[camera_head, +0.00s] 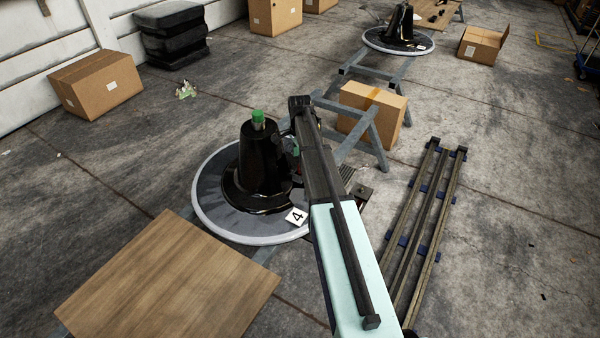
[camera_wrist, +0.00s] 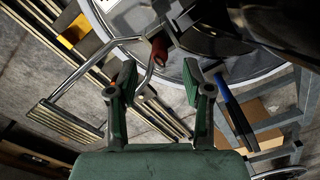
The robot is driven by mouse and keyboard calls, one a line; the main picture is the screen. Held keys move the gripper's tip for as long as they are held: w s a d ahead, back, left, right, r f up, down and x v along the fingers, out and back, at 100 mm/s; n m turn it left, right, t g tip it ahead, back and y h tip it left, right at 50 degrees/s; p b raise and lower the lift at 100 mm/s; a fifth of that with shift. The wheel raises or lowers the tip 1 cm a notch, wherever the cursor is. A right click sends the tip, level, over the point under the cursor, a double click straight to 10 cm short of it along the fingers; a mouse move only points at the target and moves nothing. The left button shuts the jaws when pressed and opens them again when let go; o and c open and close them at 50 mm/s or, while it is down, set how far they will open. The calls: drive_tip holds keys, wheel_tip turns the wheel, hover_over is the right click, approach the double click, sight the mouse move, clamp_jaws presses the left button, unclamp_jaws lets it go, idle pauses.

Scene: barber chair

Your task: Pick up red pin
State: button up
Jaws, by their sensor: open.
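In the wrist view the red pin (camera_wrist: 159,50) is a small dark red piece beside the chair's metal parts, at upper middle. My gripper (camera_wrist: 160,82) is open, with its two green fingers apart. The pin shows between and just beyond the fingertips, and nothing is held. I cannot tell the exact gap. In the camera_head view the red pin cannot be made out; my arm covers that side of the black chair base.
The black cone-shaped base (camera_head: 258,165) with a green top (camera_head: 258,117) stands on a round grey plate (camera_head: 215,215) marked 4. Metal tubing (camera_wrist: 88,62) passes close to the left finger. A wooden board (camera_head: 165,285), cardboard box (camera_head: 372,112) and rails (camera_head: 425,225) lie around.

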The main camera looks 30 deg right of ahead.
drive_tip(key=shift+d+f, duration=0.15)
drive_tip(key=shift+f, duration=2.95)
drive_tip(key=shift+c, duration=0.3)
clamp_jaws()
